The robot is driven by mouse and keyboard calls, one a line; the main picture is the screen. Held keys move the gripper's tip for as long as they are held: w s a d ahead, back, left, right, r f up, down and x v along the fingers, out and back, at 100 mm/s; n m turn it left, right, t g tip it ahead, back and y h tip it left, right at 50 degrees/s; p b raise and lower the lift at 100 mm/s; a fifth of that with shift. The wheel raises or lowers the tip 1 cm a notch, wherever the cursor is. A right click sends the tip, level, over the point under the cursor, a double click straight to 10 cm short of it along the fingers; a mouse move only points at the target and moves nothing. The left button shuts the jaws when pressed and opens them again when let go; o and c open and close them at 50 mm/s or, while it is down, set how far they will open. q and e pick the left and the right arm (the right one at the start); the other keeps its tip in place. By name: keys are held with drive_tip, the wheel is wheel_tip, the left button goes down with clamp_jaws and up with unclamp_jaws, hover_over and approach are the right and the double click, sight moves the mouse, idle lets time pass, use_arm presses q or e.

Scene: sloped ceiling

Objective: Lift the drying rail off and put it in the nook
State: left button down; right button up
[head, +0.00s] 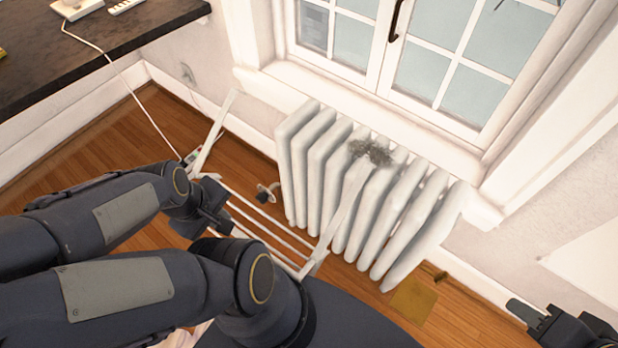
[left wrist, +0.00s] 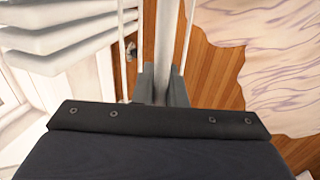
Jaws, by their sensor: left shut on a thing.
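The drying rail (head: 270,220) is a white frame with several thin bars and two long side arms, tilted in front of the radiator (head: 335,180). One side arm crosses in front of the radiator's fins; I cannot tell whether it touches them. My left gripper (head: 214,208) is at the rail's left part, partly hidden by my arm. In the left wrist view my left gripper (left wrist: 163,88) is shut on a white bar of the drying rail (left wrist: 167,35). My right gripper (head: 522,312) is at the lower right, away from the rail; its jaw opening is unclear. I cannot make out the nook.
A dark tabletop (head: 60,60) with white items is at upper left, a cable hanging from it. A window (head: 410,50) is above the radiator. A yellowish mat (head: 413,299) lies on the wooden floor. A pale, purple-veined surface (left wrist: 270,50) shows in the wrist view.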

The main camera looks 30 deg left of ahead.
use_arm(q)
drive_tip(key=shift+s+d+f, duration=0.1)
drive_tip(key=shift+s+d, duration=0.05)
drive_tip(key=shift+s, duration=0.7)
drive_tip(key=s+a+r+p, duration=0.1)
drive_tip(key=s+r, duration=0.1)
drive_tip(key=s, duration=0.8)
drive_tip(key=s+r+p, duration=0.2)
drive_tip(key=s, duration=0.8)
drive_tip(key=shift+a, duration=0.35)
drive_tip(key=shift+w, duration=0.2)
drive_tip(key=w+f, duration=0.1)
drive_tip(key=w, duration=0.7)
drive_tip(key=shift+w+d+f, duration=0.25)
drive_tip(key=shift+d+f, duration=0.05)
drive_tip(key=shift+d, duration=0.1)
